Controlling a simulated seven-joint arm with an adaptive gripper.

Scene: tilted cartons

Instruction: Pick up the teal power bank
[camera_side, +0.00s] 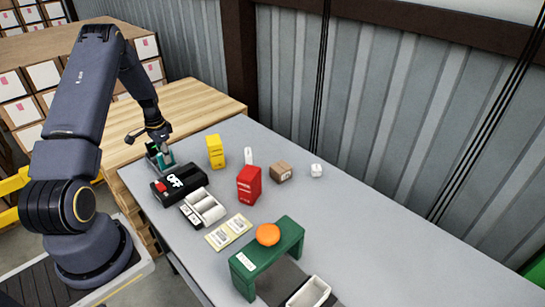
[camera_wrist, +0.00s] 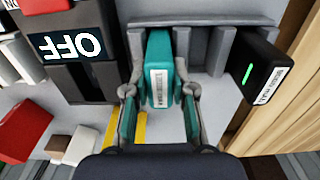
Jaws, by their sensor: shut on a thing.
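The teal power bank (camera_wrist: 159,55) has a white label and stands in a slot of a grey holder (camera_wrist: 205,22) in the wrist view. My gripper (camera_wrist: 160,92) has one finger on each side of it and is shut on it. Its far end still sits between the holder's walls; I cannot tell if it is lifted. In the side view my gripper (camera_side: 161,147) is at the table's far left end, with the teal power bank (camera_side: 167,159) partly hidden below it.
A black power bank (camera_wrist: 255,68) with a green light stands in the holder's right slot. A black OFF switch box (camera_side: 180,185) is close beside the holder. Yellow (camera_side: 215,151) and red (camera_side: 249,184) cartons stand nearby.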

